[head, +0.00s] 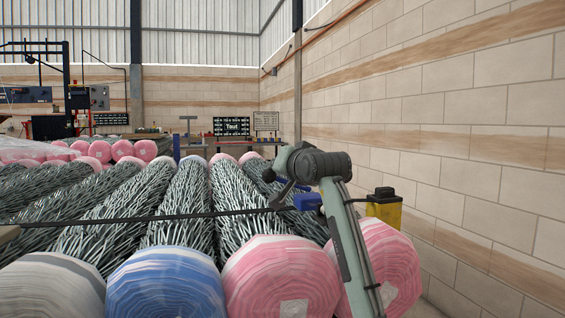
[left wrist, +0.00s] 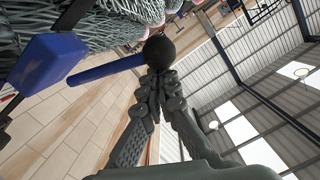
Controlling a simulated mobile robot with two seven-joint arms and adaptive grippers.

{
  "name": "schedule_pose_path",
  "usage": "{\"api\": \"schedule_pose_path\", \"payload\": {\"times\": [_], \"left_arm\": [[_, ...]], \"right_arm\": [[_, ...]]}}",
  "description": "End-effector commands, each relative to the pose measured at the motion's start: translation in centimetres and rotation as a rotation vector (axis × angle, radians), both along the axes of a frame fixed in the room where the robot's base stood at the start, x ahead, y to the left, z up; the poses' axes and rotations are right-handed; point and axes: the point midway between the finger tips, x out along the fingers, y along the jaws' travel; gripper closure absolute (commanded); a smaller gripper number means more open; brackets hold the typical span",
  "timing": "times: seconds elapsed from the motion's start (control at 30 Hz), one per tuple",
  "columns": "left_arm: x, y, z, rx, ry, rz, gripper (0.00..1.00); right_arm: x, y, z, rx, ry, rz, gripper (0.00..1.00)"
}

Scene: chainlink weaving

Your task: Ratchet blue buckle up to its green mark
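The blue buckle (head: 307,201) sits on the dark strap (head: 190,217) that crosses the rolls in the head view. In the left wrist view the buckle (left wrist: 48,60) is at the upper left. Its blue lever (left wrist: 105,70) ends in a black ball knob (left wrist: 160,52). My left gripper (left wrist: 157,76) has its fingers together right at the knob; I cannot tell whether they touch it. In the head view my left gripper (head: 285,183) is beside the buckle, its arm rising from the lower right. I cannot make out a green mark. My right gripper is out of view.
Wire mesh rolls (head: 180,205) with pink, blue and white ends fill the front. A yellow box with a black top (head: 384,207) stands right of my arm. A block wall (head: 460,130) bounds the right. A "Taut" display (head: 232,127) hangs at the back.

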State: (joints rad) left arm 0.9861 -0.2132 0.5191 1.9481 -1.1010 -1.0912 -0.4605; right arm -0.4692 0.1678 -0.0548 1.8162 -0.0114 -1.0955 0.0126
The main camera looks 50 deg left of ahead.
Motion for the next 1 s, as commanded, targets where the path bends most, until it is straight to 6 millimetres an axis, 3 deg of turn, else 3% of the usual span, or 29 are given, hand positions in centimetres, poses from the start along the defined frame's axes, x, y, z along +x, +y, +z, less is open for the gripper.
{"api": "schedule_pose_path", "payload": {"times": [0.4,1.0], "left_arm": [[-0.9,0.5,-1.7,-0.083,-0.152,0.0,1.0],[-1.0,0.5,-1.8,-0.091,-0.171,0.0,1.0]], "right_arm": [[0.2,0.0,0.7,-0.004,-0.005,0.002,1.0],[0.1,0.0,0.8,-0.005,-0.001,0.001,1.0]]}}
